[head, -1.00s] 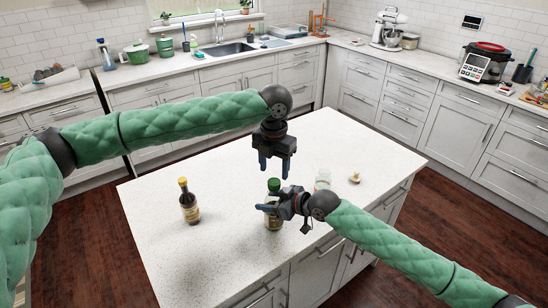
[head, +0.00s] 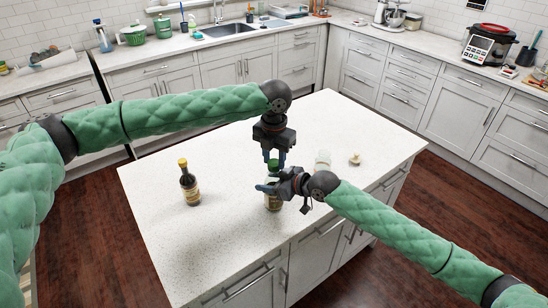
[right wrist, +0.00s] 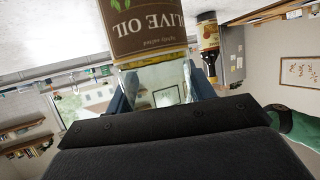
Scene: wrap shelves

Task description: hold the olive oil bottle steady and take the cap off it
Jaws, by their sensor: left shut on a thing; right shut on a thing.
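The olive oil bottle (head: 272,206) stands upright on the island worktop, with its green cap (head: 273,166) on top. Its brown label (right wrist: 150,28) reads upside down in the right wrist view. My right gripper (head: 269,187) is shut on the bottle's body from the right side and hides part of it in the head view. My left gripper (head: 273,157) points straight down above the bottle, its fingers shut around the green cap. The cap appears to sit on the bottle neck; the fingers and the right hand hide the joint.
A dark bottle with a yellow cap (head: 189,183) stands to the left on the island; it also shows in the right wrist view (right wrist: 209,42). A clear glass jar (head: 323,159) and a small pale lid-like object (head: 355,158) stand to the right. The worktop (head: 225,235) is otherwise clear.

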